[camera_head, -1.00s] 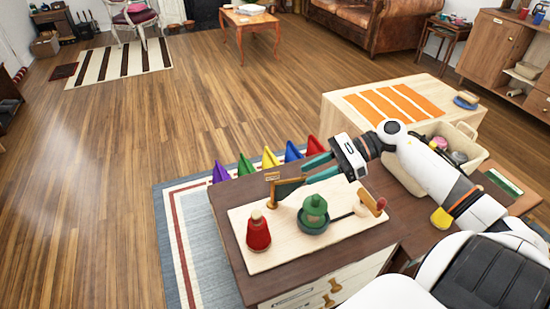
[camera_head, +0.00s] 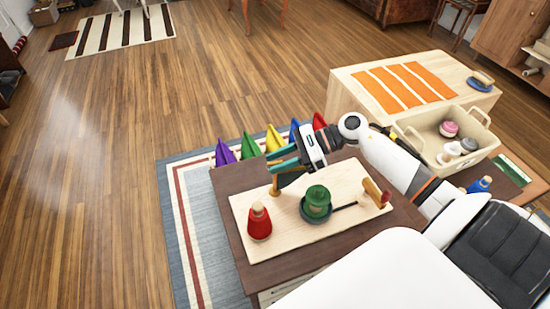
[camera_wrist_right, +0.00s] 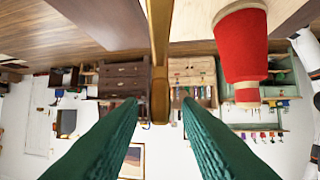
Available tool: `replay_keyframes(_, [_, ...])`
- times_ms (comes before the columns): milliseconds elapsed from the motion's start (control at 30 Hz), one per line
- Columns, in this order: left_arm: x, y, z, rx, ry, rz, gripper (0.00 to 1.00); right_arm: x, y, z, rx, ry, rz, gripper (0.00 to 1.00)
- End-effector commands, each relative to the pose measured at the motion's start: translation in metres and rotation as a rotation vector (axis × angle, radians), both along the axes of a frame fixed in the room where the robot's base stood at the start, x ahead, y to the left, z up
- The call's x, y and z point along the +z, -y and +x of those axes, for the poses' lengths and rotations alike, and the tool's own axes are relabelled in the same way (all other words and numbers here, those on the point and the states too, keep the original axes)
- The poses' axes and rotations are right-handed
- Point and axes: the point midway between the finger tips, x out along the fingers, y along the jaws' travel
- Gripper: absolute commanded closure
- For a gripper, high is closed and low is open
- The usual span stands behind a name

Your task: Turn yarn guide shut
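The yarn guide (camera_head: 275,186) appears as a thin wood-and-brass post at the back left of the pale board (camera_head: 290,243); my right gripper hides much of it. In the right wrist view the brass-coloured bar of the guide (camera_wrist_right: 160,60) runs down between my two green fingers. My right gripper (camera_head: 270,162) is open, with a gap visible on each side of the bar in the wrist view (camera_wrist_right: 158,104). I cannot tell whether either finger touches it. My left gripper is out of view.
On the board stand a red spool (camera_head: 259,224), also in the wrist view (camera_wrist_right: 243,45), a green spool (camera_head: 317,197) in a dark dish, and a wooden upright (camera_head: 377,192). Coloured cones (camera_head: 249,148) line the cabinet's far edge. A basket (camera_head: 475,150) stands right.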

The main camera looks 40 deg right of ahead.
Motion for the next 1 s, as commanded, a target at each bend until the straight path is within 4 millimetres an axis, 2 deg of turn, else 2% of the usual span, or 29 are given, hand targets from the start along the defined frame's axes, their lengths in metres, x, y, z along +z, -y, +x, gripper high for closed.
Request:
replay_keyframes(133, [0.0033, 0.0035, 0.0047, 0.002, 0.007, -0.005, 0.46, -0.0032, -0.0086, 0.0040, -0.001, 0.001, 0.001, 0.69])
replay_keyframes(433, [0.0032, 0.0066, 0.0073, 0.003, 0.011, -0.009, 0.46, -0.0048, -0.0101, 0.0045, -0.001, 0.000, -0.001, 0.69])
replay_keyframes(600, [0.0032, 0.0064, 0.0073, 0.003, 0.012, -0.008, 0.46, -0.0047, -0.0100, 0.0043, 0.000, 0.000, -0.001, 0.97])
replay_keyframes(633, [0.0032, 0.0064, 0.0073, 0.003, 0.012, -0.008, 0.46, -0.0047, -0.0101, 0.0043, 0.000, 0.000, -0.001, 1.00])
replay_keyframes(1000, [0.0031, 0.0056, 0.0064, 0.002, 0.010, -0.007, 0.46, -0.0047, -0.0126, 0.0056, -0.004, -0.001, -0.001, 1.00])
